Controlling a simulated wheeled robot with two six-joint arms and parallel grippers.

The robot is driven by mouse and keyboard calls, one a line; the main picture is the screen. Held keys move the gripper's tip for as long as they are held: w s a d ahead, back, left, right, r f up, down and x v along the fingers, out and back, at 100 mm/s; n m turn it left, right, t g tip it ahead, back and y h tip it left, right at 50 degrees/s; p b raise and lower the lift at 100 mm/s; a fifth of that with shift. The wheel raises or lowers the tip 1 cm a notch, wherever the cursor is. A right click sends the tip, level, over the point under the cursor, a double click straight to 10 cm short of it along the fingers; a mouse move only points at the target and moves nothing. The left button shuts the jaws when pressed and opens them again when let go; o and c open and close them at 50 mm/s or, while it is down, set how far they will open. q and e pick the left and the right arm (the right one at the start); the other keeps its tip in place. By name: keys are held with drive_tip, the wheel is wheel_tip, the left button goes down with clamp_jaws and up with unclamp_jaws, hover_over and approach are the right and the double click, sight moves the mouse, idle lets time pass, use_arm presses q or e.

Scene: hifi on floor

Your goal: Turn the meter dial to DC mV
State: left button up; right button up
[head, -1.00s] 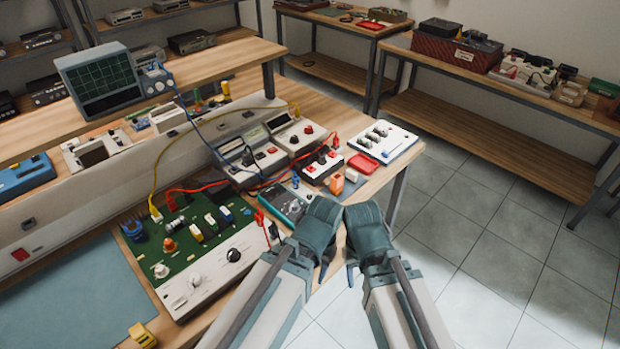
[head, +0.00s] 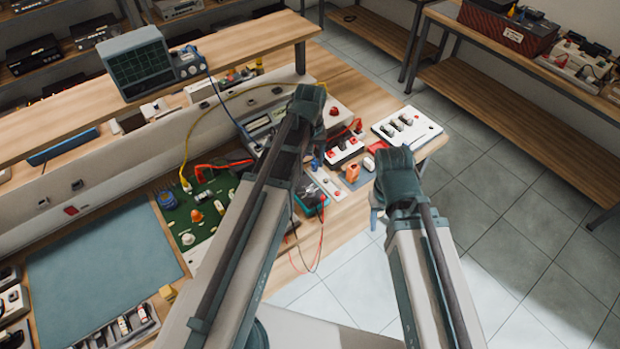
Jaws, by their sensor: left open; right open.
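The teal handheld meter (head: 312,200) lies on the bench near its front edge, partly hidden behind my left arm. Its dial and setting cannot be made out. Red and dark leads hang near it over the bench edge. My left gripper (head: 308,98) is open and reaches past the meter, over the bench instruments farther back. Its fingertips are hidden by its own body. My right gripper (head: 394,166) is open and empty, to the right of the meter, by the bench's front right edge.
A green circuit board (head: 185,215) lies left of my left arm. A white panel with dark knobs (head: 408,126) is at the bench's right end. Free floor (head: 500,220) is at right.

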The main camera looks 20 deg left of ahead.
sight(310, 189)
use_arm(q)
drive_tip(key=shift+f+b, duration=6.95)
drive_tip(key=shift+b, duration=0.1)
drive_tip(key=shift+r, duration=0.1)
clamp_jaws()
